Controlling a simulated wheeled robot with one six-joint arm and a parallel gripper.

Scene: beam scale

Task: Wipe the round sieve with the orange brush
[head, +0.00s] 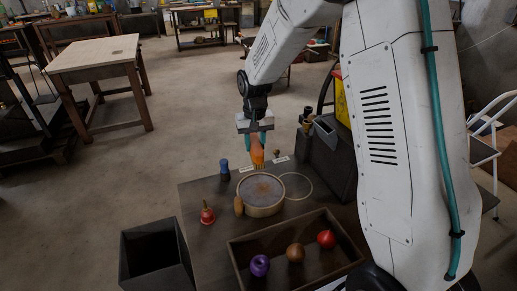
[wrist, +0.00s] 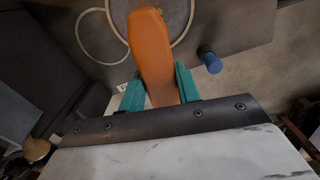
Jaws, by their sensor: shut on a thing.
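My gripper (head: 257,147) is shut on the orange brush (head: 257,158) and holds it upright at the back edge of the round sieve. The brush also shows between the teal fingers in the wrist view (wrist: 152,55). The round sieve (head: 261,209) has a pale wooden rim and a grey mesh with a faint brownish patch, and lies on the dark table. In the wrist view the sieve is partly hidden behind the brush. I cannot tell whether the bristles touch the mesh.
A thin pale ring (head: 309,187) is marked right of the sieve. A blue piece (head: 225,170), a red bell-shaped piece (head: 207,213) and a small brown piece (head: 239,206) stand nearby. A dark tray (head: 236,262) holds purple, brown and red items in front. A black bin (head: 150,235) stands left.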

